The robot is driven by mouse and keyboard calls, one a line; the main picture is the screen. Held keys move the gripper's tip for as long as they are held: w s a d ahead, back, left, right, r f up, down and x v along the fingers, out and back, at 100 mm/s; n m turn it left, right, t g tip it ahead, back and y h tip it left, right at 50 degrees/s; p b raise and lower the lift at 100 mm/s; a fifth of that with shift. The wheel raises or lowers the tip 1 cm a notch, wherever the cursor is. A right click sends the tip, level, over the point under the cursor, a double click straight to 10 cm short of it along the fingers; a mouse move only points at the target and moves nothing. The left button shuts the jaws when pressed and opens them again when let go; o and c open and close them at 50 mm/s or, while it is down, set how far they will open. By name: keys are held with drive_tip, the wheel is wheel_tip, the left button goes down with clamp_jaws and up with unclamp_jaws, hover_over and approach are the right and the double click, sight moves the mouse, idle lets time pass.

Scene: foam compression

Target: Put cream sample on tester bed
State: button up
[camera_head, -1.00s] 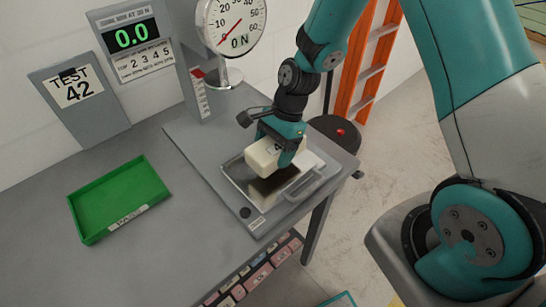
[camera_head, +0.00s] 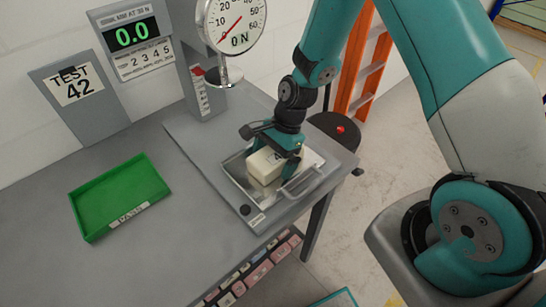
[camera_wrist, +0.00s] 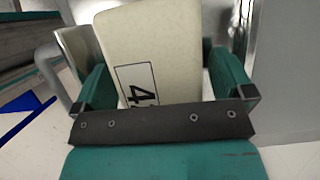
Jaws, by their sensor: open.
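The cream sample (camera_head: 265,166) is a pale block resting on the tester bed (camera_head: 236,168), a metal tray with a raised handle at its front right. My gripper (camera_head: 275,148) is down over the block with its fingers on either side of it. In the wrist view the cream sample (camera_wrist: 155,50) lies between the green fingers of my gripper (camera_wrist: 165,90), with a label reading "4" and part of another digit. The jaws are open, with a small gap visible beside the block on the right. The block's far side is partly hidden by my gripper.
A green tray (camera_head: 150,185) with a label stands empty at the left of the grey table. The force gauge dial (camera_head: 236,20) stands behind the bed, with a round plate (camera_head: 224,78) under it. A display (camera_head: 130,33) reads 0.0. An orange ladder (camera_head: 365,70) stands behind.

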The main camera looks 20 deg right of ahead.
drive_tip(key=shift+r, duration=0.1)
drive_tip(key=b+v, duration=0.2)
drive_tip(key=v, duration=1)
drive_tip(key=s+a+r+n, duration=0.4)
drive_tip(key=s+r+n, duration=0.3)
drive_tip(key=s+n, duration=0.3)
drive_tip(key=s+a+r+n+t, duration=0.1)
drive_tip(key=s+a+r+n, duration=0.3)
drive_tip(key=s+r+n, duration=0.3)
drive_tip(key=s+n, duration=0.2)
drive_tip(key=n, duration=0.2)
drive_tip(key=shift+s+a+n, duration=0.2)
drive_tip(key=shift+s+n, duration=0.1)
drive_tip(key=shift+s, duration=0.05)
drive_tip(key=shift+c, duration=0.2)
